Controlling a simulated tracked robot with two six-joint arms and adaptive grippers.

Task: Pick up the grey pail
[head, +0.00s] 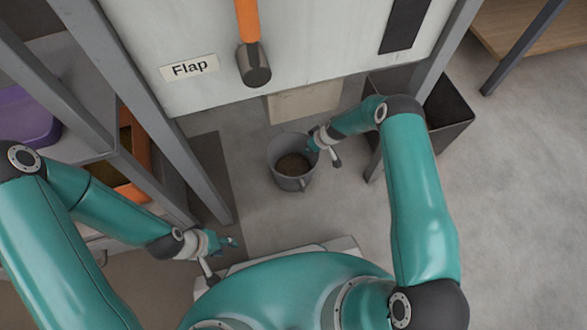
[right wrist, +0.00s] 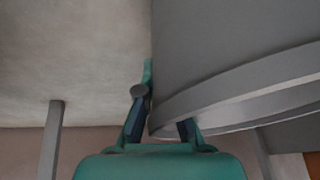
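The grey pail (head: 293,184) stands upright on the floor below the flap panel in the head view, with brownish contents inside. My right gripper (head: 313,145) is at the right side of its rim. In the right wrist view the pail (right wrist: 225,45) fills the upper right. One finger of my right gripper (right wrist: 160,125) lies along the pail's left edge; the other is partly hidden behind the rim. I cannot tell whether they grip the wall. My left gripper (head: 231,242) is apart from the pail, at lower left; its finger opening is too small to judge.
A dark open bin (head: 449,122) is to the right. Grey frame posts (head: 150,130) stand on the left.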

